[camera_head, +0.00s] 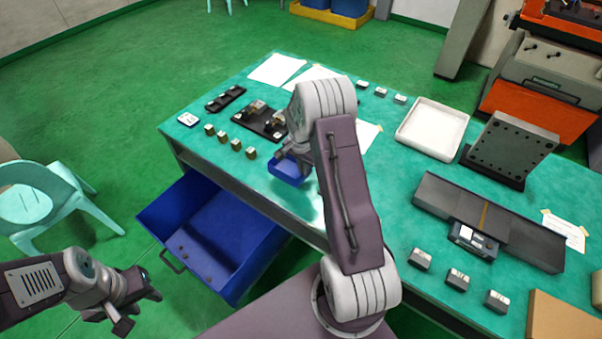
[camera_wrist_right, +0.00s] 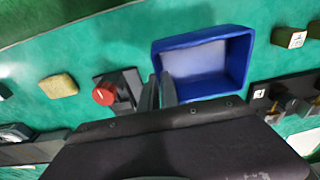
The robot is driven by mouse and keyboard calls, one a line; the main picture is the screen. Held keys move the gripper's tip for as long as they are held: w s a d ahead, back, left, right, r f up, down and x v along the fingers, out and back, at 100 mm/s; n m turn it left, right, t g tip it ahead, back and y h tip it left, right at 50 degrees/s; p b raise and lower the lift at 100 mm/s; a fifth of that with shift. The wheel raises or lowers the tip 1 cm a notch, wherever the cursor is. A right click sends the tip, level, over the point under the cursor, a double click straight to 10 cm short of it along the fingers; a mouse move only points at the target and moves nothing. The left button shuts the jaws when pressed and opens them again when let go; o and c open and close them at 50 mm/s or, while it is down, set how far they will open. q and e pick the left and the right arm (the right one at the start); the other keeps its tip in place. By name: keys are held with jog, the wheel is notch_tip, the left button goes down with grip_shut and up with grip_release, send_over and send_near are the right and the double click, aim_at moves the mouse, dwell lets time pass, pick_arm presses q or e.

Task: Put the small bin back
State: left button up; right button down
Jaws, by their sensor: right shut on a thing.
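The small blue bin (camera_head: 287,174) is at the near edge of the green table, partly hidden by my right arm. In the right wrist view the small bin (camera_wrist_right: 238,62) shows its open top. My right gripper (camera_head: 283,153) is shut on the bin's wall; its fingers (camera_wrist_right: 160,92) show at the bin's left side in the wrist view. I cannot tell whether the bin touches the table. My left gripper (camera_head: 138,305) is open and empty, low at the left, away from the table.
A large blue drawer (camera_head: 215,232) stands pulled out below the table's front. A white tray (camera_head: 432,128) and a dark plate stand (camera_head: 509,150) are at the right. A red knob (camera_wrist_right: 104,94) shows in the wrist view.

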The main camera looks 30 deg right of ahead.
aim_at(290, 167)
jog(key=shift+w+f, duration=0.4)
jog(key=shift+w, duration=0.4)
jog(key=shift+s+f, duration=0.1)
notch_tip(290, 167, down, 4)
jog(key=shift+r+p, duration=0.2)
jog(key=shift+p, duration=0.2)
jog(key=shift+d+f, duration=0.1)
jog(key=shift+f, duration=0.15)
jog(key=c, duration=1.6)
grip_release()
